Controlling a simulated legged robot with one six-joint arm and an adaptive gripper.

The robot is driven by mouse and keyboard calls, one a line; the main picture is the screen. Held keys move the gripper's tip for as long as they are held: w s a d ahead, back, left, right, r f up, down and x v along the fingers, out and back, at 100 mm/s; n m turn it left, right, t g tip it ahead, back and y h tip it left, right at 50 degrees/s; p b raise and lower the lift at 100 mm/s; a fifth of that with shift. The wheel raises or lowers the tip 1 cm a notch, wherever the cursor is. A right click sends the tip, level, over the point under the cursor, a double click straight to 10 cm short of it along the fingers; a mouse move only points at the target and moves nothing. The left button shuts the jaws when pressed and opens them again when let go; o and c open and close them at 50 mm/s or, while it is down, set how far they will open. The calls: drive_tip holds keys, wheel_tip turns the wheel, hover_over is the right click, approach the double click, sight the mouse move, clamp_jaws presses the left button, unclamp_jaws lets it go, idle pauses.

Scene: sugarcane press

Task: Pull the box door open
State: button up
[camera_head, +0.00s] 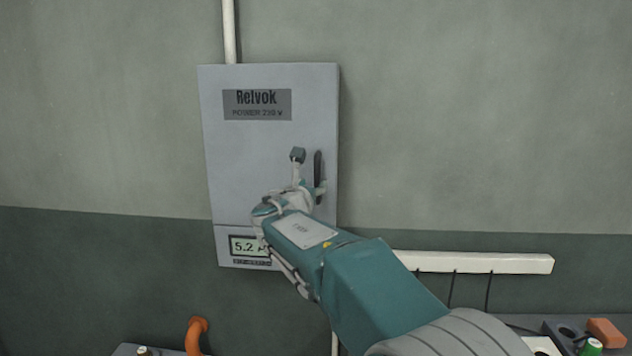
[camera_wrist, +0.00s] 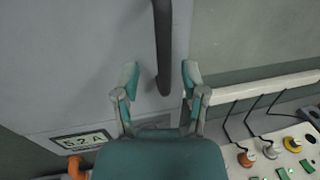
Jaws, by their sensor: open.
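The box (camera_head: 230,180) is a grey wall cabinet with a "Relvok" label, and its door looks shut. A dark vertical handle (camera_head: 318,170) sits near the door's right edge. In the wrist view the handle (camera_wrist: 163,45) comes down from the top and its lower end lies between the fingertips. My gripper (camera_head: 308,172) is in front of the door at the handle. The wrist view shows my gripper (camera_wrist: 160,75) open, with one finger on each side of the handle and a gap on both sides. My arm hides part of the box's lower right.
A small display (camera_head: 248,246) reading 5.2 is at the box's bottom. A white conduit (camera_head: 229,30) rises above it. A white rail (camera_head: 475,262) with hanging cables is to the right. A control panel with coloured knobs (camera_wrist: 292,144) and an orange pipe (camera_head: 195,335) are below.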

sight(317, 181)
drive_tip(key=shift+w+a, duration=0.2)
drive_tip(key=shift+w, duration=0.9)
drive_tip(key=shift+w+d, duration=0.2)
drive_tip(key=shift+d, duration=0.35)
drive_tip(key=shift+w+d, duration=0.2)
drive_tip(key=shift+d, duration=0.3)
drive_tip(key=shift+a, duration=0.2)
drive_tip(key=c, duration=0.7)
drive_tip(key=shift+a, duration=0.3)
clamp_jaws()
drive_tip(key=shift+s, duration=0.1)
